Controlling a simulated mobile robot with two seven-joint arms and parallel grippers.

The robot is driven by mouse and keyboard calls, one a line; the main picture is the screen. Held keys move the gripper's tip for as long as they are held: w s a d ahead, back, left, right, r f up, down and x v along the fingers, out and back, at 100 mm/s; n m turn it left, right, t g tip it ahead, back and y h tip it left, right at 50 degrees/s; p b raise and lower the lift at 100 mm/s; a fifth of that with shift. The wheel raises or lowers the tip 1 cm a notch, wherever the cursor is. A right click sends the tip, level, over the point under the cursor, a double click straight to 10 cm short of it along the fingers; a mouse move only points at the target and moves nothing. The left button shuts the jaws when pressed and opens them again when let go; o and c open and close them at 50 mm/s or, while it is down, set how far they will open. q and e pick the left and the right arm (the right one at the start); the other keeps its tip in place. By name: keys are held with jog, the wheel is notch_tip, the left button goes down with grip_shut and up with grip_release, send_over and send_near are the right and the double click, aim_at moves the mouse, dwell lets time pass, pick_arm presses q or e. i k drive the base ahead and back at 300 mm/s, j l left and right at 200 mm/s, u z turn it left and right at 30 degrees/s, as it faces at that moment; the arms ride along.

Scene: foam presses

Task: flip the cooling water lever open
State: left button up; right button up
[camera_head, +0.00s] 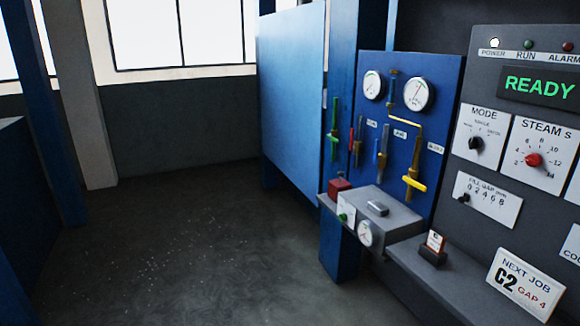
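A blue valve panel (440,90) stands right of centre and carries several levers. A yellow lever (413,182) sits below a yellow pipe at the right. The small labels are too blurred to read, so I cannot tell which lever is the cooling water one. Neither of my grippers is in view.
Two round gauges (416,94) sit above the levers. A grey box (383,213) with a red block (340,188) juts out below them. A control panel (500,60) reading READY stands at the right, above a ledge with a NEXT JOB card (524,284). The floor (190,240) at left is clear.

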aim_at(329, 137)
jog(key=i+j+u, duration=0.1)
jog(key=i, duration=0.65)
jog(key=i+j+u, duration=0.1)
jog(key=i, duration=0.7)
jog(key=i+j+z, duration=0.2)
jog(key=i+z, duration=0.2)
jog(key=i, duration=0.15)
jog(key=i+j+z, duration=0.4)
jog(key=i, duration=0.15)
